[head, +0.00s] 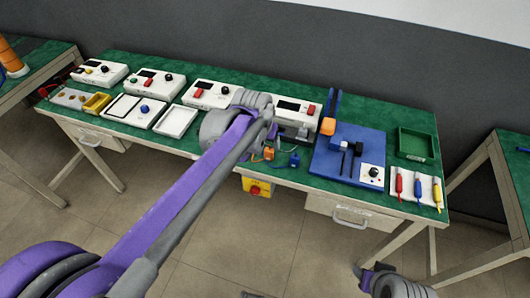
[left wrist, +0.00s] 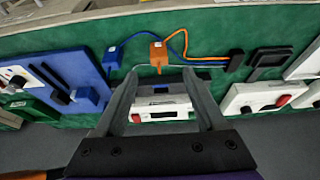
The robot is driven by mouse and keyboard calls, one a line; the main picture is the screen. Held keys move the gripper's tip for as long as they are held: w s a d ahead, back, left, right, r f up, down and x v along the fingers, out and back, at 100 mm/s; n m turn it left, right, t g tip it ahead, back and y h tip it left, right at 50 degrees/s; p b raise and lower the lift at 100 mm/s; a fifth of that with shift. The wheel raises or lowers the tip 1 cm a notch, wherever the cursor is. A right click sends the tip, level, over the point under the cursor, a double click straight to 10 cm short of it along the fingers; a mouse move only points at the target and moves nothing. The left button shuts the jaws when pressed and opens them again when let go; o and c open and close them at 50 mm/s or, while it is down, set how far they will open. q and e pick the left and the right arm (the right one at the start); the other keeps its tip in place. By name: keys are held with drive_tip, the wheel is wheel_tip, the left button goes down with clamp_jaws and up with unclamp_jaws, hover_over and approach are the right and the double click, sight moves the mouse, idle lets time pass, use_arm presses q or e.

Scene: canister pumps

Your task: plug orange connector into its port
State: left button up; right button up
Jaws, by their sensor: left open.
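The orange connector (left wrist: 158,52) lies on the green bench top near its front edge, with an orange cable running from it. It also shows in the head view (head: 268,153). A blue connector (left wrist: 112,57) with a blue cable lies beside it. My left gripper (left wrist: 160,75) is open and empty above the bench, its fingertips just short of the orange connector in the picture. A white unit (left wrist: 165,107) with a dark display and red button shows between the fingers. I cannot make out the orange port. My right gripper (head: 368,277) is low at the bottom right, away from the bench.
Both cables run to a dark block (left wrist: 235,58). A blue board (head: 330,170) with black parts is to the right in the head view, with a green tray (head: 416,156) beyond. Several white units stand along the back. A yellow box with a red button (head: 257,187) hangs below the front edge.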

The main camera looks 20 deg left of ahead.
sight(269, 151)
use_arm(q)
drive_tip(key=b+x, duration=0.1)
drive_tip(key=x, duration=0.7)
drive_tip(key=shift+d, duration=0.1)
drive_tip(key=shift+r, duration=0.1)
drive_tip(key=shift+c, duration=0.3)
clamp_jaws()
